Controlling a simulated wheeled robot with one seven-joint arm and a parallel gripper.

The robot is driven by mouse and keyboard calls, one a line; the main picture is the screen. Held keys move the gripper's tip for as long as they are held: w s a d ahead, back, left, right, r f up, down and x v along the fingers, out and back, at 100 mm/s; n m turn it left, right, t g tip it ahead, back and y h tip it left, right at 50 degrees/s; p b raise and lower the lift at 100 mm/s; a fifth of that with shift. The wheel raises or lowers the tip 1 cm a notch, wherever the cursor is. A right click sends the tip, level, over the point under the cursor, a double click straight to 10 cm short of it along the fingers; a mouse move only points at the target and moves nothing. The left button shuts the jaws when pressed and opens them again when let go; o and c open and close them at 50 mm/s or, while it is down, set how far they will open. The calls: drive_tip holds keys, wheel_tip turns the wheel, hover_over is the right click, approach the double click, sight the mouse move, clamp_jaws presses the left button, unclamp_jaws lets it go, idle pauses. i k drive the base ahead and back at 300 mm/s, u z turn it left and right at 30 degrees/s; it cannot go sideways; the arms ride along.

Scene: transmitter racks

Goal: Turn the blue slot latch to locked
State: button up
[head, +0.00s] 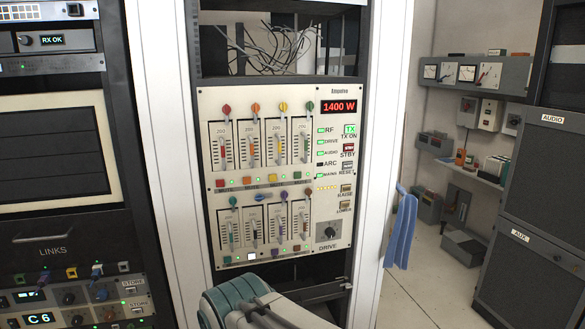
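The blue slot latch (261,197) is a small blue knob at the top of the second slot in the lower row of the white transmitter panel (345,215). It looks turned sideways, while the other coloured knobs look more upright. Its neighbours are a teal knob (233,201) on the left and a purple knob (284,195) on the right. Part of my arm shows at the bottom of the head view, below the panel and apart from the latch. My gripper's fingertips do not show.
The upper row has red (227,109), orange, yellow and green knobs over slots with levers. A red display (311,107) reads 1400 W. A white rack post (385,150) stands at the right, with a blue cloth (402,230) beside it. Open floor lies further right.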

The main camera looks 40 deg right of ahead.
sight(258, 197)
drive_tip(key=u, duration=1.35)
drive_tip(key=i, duration=0.65)
drive_tip(key=z, duration=2.65)
